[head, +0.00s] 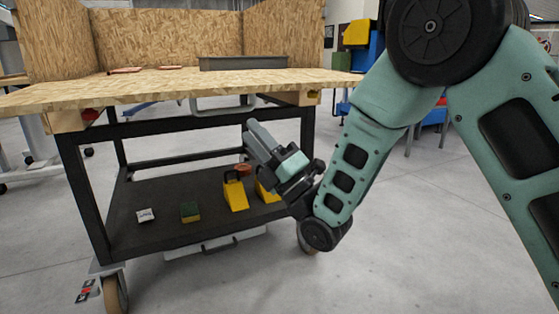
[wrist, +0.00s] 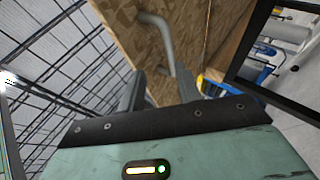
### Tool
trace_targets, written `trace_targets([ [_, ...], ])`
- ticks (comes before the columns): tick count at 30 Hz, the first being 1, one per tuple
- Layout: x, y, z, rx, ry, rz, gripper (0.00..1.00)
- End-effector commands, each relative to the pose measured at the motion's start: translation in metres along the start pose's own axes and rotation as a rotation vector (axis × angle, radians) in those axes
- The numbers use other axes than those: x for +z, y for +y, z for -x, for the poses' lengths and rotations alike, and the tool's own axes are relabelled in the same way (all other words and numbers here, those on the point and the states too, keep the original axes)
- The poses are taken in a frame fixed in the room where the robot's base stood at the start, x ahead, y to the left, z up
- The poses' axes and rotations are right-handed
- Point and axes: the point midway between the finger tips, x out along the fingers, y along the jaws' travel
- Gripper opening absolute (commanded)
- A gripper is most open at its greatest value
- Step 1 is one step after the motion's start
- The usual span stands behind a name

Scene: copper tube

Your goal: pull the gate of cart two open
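A grey bent tube handle (head: 222,104) shows under the front edge of the wooden top in the head view. In the wrist view a grey handle (wrist: 165,32) stands on a chipboard panel (wrist: 205,50), ahead of the fingers. I cannot tell whether this panel is the gate. My gripper (head: 249,131) is below the wooden top, in front of the cart, pointing up and left. In the wrist view my gripper (wrist: 160,88) has its two fingers apart, with the handle's near end seen between or just beyond them. Contact cannot be told.
A dark tray (head: 243,63) lies on top.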

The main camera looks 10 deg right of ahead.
Motion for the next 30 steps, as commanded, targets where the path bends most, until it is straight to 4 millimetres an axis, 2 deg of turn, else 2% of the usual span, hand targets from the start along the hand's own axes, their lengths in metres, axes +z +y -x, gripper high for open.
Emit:
trace_targets([
  [3, 0.000, -0.005, 0.031, -0.004, -0.003, 0.000, 0.34],
  [12, 0.000, -0.006, 0.069, -0.005, -0.004, 0.001, 0.34],
  [18, 0.000, -0.004, 0.078, -0.005, -0.002, 0.000, 0.34],
  [30, 0.000, -0.002, 0.078, -0.007, 0.001, -0.002, 0.34],
])
